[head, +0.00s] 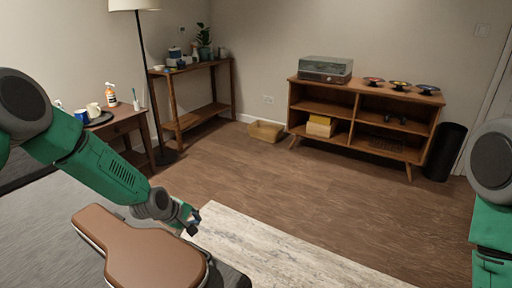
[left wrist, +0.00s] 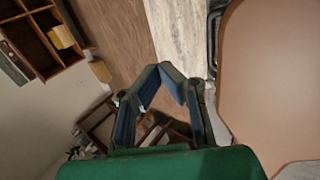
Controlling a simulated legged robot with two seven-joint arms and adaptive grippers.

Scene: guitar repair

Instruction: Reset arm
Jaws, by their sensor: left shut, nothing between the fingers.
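My left arm reaches in from the left in the head view. Its gripper (head: 190,217) is just above and beside the far edge of a brown guitar case (head: 140,250), over the pale rug's near corner. In the left wrist view the gripper's fingers (left wrist: 160,72) meet at the tips, with nothing between them. The case also shows in the left wrist view (left wrist: 270,80), to the right of the fingers and apart from them. My right arm shows only in part at the right edge of the head view; its gripper is out of frame.
A grey surface (head: 40,220) lies under the case. A pale rug (head: 270,254) lies on the wood floor. A wooden cabinet (head: 360,110) with a turntable (head: 325,69), a black bin (head: 446,152) and a tan basket (head: 265,131) stand farther back. The middle floor is clear.

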